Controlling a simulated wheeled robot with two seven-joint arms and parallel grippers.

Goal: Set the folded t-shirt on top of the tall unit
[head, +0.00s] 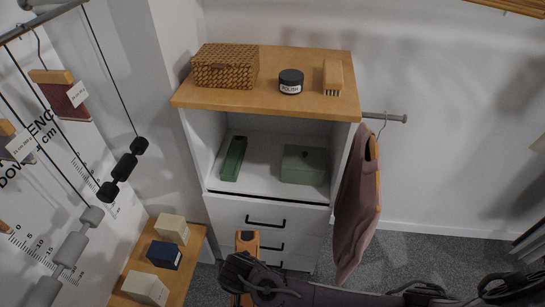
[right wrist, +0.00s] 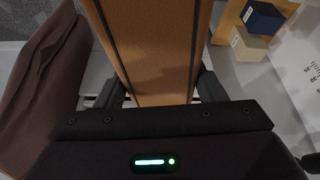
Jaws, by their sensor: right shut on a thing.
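The tall unit (head: 270,102) stands in the middle of the head view, white with a wooden top. My right gripper (head: 245,264) is at the bottom of the head view, in front of the unit's drawers. It is shut on an orange-brown slab with dark lengthwise lines (right wrist: 152,45), which seems to be the folded t-shirt. In the head view the t-shirt (head: 247,240) shows as a narrow upright piece, well below the unit's top. My left gripper is not in view.
On the unit's top are a woven box (head: 225,67), a polish jar (head: 290,82) and a brush (head: 333,78); the front middle is bare. A mauve garment (head: 357,205) hangs at the unit's right side. A low wooden bench (head: 190,270) with small boxes is at left.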

